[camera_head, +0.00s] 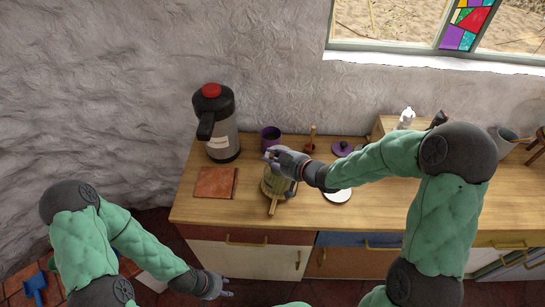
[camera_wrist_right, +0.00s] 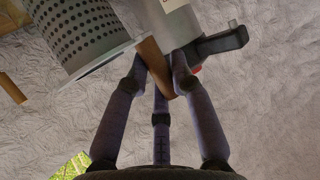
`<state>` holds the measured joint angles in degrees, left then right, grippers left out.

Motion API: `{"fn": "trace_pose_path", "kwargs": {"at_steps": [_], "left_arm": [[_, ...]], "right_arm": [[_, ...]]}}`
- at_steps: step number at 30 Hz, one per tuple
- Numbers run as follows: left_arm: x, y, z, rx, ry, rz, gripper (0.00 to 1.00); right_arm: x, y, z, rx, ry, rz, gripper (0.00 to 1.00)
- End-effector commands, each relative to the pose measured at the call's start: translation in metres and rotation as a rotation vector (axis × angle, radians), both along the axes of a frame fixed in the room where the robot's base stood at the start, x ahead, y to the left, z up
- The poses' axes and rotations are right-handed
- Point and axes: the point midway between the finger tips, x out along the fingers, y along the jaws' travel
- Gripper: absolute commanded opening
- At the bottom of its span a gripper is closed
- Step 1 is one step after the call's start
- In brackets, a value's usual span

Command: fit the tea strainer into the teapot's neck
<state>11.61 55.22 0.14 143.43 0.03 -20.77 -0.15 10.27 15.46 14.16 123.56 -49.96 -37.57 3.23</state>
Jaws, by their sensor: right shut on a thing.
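The tea strainer (camera_wrist_right: 85,32) is a grey perforated metal cylinder with a pale flange and a brown wooden handle (camera_wrist_right: 154,62). My right gripper (camera_wrist_right: 160,72) is shut on that handle; the strainer hangs to one side of the fingers. In the head view my right gripper (camera_head: 272,156) is over the back of the olive-yellow teapot (camera_head: 276,184), which stands on the counter with its wooden handle toward the front edge. The gripper hides part of the teapot, and I cannot make out its neck or the strainer there. My left gripper (camera_head: 224,287) is low, in front of the counter, empty, fingers apart.
A flask (camera_head: 222,143) with a red top stands back left on the wooden counter (camera_head: 375,211). A terracotta tile (camera_head: 215,182) lies left of the teapot. Behind are a purple cup (camera_head: 270,138) and purple lid (camera_head: 342,148); a white disc (camera_head: 338,195) lies right.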

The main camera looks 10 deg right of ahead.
Motion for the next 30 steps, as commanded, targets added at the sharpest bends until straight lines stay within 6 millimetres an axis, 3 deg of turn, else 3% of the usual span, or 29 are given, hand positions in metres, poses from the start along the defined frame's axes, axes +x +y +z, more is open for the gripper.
{"fn": "trace_pose_path", "kwargs": {"at_steps": [30], "left_arm": [[0.000, 0.000, -0.015, 0.000, 0.000, 0.000, 0.40]], "right_arm": [[0.001, 0.000, -0.017, -0.001, -0.002, -0.001, 0.00]]}}
